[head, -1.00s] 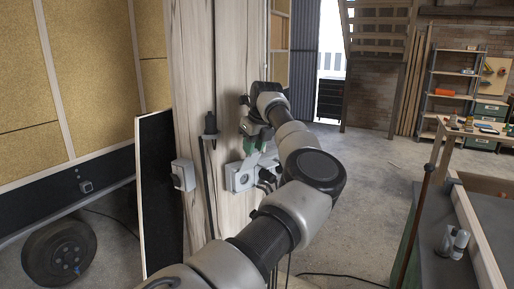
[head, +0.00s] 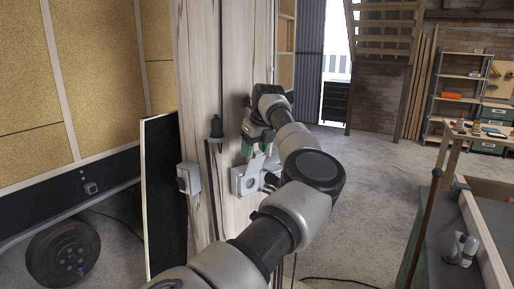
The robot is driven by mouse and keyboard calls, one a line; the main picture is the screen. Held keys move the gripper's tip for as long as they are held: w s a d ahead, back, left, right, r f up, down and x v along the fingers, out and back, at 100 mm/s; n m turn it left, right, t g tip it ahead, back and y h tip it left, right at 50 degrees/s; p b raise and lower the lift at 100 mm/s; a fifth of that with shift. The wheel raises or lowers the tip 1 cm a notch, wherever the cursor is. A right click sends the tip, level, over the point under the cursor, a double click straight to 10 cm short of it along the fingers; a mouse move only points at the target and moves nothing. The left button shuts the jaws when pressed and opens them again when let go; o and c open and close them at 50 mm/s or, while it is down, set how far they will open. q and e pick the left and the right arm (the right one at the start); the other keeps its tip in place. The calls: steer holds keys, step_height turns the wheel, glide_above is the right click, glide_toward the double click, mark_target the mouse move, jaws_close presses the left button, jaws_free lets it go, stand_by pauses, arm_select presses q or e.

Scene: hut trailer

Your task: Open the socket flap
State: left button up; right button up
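The grey socket box (head: 250,183) is mounted on the pale wooden post, with a round socket face showing on its front. A light grey plate, which looks like its flap (head: 256,162), stands raised above the box, partly hidden by my gripper. My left gripper (head: 257,150) is right at the raised flap, above the socket face. Its two green-padded fingers show apart, so it looks open; I cannot tell whether they touch the flap. My arm hides the right side of the box.
A second grey box (head: 188,178) and a dark fitting with a cable (head: 215,128) are on the post to the left. A black panel (head: 160,195) leans beside it.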

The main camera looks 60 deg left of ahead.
arm_select(q)
steer(key=shift+w+d+r, duration=0.15)
steer(key=shift+d+r, duration=0.15)
steer(key=b+v, duration=0.1)
steer(key=v, duration=0.9)
steer(key=shift+r+b, duration=0.15)
steer(key=shift+b, duration=0.25)
